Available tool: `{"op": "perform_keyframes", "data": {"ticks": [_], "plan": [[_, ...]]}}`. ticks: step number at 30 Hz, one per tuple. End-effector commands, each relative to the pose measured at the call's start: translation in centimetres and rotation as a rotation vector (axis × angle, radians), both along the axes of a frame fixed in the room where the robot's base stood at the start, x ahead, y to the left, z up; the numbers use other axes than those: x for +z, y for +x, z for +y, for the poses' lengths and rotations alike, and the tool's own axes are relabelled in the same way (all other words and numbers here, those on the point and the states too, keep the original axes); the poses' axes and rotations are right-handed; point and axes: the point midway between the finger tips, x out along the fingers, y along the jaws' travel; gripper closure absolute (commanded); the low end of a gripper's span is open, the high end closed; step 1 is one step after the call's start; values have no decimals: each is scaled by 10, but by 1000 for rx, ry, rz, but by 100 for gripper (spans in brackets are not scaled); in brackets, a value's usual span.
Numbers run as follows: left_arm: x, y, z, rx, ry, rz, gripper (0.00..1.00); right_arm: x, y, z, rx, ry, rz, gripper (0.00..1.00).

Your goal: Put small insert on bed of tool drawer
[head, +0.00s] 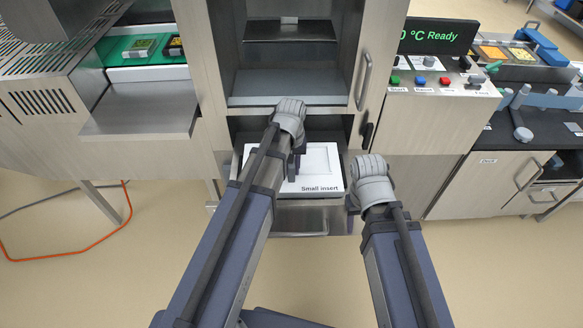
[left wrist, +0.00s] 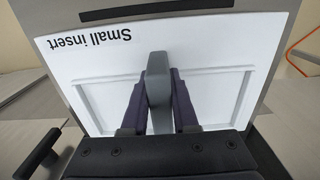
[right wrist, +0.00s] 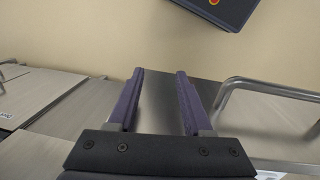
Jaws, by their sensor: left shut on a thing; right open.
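The small insert (head: 318,165) is a white plate with a raised frame and the words "Small insert" along its front edge. It lies flat at the open tool drawer (head: 300,218) under the machine's cabinet. My left gripper (head: 296,166) is shut on the insert's upright grey grip (left wrist: 158,85). The insert's white plate (left wrist: 215,88) fills much of the left wrist view. It covers the drawer's bed, so I cannot tell whether it rests there or hangs just above. My right gripper (head: 352,204) is open and empty to the right of the drawer; its fingers (right wrist: 160,85) also show in the right wrist view.
The open chamber (head: 288,80) is above the drawer, its door (head: 378,60) at the right. A control panel with a "Ready" display (head: 438,37) stands right. A metal shelf (head: 140,110) juts out at left. An orange cable (head: 70,253) lies on the floor.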

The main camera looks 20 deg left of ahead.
Motion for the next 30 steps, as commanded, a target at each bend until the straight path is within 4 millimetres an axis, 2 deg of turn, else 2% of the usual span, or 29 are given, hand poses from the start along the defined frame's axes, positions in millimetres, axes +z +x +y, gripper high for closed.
{"op": "perform_keyframes", "data": {"ticks": [8, 9, 18, 23, 29, 30], "plan": [[0, 0, 0, 0, 0, 0, 100, 0, 0, 0, 0, 0, 0, 50], [0, 0, 0, 0, 0, 0, 72, 0, 0, 0, 0, 0, 0, 50], [0, 0, 0, 0, 0, 0, 38, 0, 0, 0, 0, 0, 0, 50], [0, 0, 0, 0, 0, 0, 38, 0, 0, 0, 0, 0, 0, 50], [0, 0, 0, 0, 0, 0, 58, 0, 0, 0, 0, 0, 0, 50], [0, 0, 0, 0, 0, 0, 58, 0, 0, 0, 0, 0, 0, 50]]}}
